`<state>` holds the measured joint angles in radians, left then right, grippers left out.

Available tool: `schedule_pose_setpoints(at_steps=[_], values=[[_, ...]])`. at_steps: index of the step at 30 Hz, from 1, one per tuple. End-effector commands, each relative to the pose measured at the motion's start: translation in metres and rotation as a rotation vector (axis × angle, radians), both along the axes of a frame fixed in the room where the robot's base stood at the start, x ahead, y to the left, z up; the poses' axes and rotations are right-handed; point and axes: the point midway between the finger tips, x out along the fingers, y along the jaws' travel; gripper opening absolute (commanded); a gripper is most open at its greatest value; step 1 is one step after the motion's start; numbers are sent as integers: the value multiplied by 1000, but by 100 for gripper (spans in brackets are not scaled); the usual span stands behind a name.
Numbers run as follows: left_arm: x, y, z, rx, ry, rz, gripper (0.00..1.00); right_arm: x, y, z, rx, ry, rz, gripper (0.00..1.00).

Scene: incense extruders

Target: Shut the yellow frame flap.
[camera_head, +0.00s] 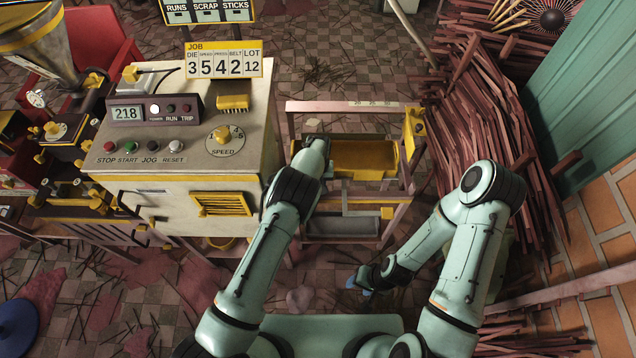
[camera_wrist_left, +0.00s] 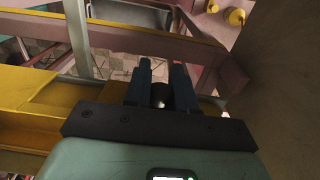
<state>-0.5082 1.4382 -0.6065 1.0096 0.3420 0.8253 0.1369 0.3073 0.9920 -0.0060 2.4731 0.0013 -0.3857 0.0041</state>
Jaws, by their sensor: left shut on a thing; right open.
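The yellow frame flap (camera_head: 362,158) is a long yellow panel set in a pinkish frame (camera_head: 340,106) right of the control cabinet. I cannot tell how far open it stands. Yellow parts also show at the left of the left wrist view (camera_wrist_left: 45,95). My left gripper (camera_wrist_left: 162,72) is at the frame's left side; its arm hides its fingers in the head view. In the left wrist view its fingers are a little apart, closed on a small dark, rounded part (camera_wrist_left: 162,96), partly hidden. My right gripper (camera_head: 363,282) is open, low in front of the frame, with nothing visible in it.
The control cabinet (camera_head: 170,220) with knobs and a 218 display stands close on the left. A yellow bracket (camera_head: 414,132) sits on the frame's right post. Stacked reddish sticks (camera_head: 480,120) fill the right side. A grey tray (camera_head: 342,226) sits low in the frame.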

Motion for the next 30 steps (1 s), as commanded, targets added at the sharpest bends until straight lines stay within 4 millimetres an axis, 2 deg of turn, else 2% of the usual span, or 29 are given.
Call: schedule_pose_setpoints(at_steps=[20, 21, 23, 30], values=[[2, 1, 2, 0, 55, 0, 0, 1, 0, 1, 0, -1, 1, 50], [2, 1, 2, 0, 55, 0, 28, 1, 0, 1, 0, -1, 1, 50], [2, 1, 2, 0, 55, 0, 48, 1, 0, 1, 0, -1, 1, 50], [1, 0, 1, 0, 56, 0, 50, 1, 0, 1, 0, -1, 0, 50]])
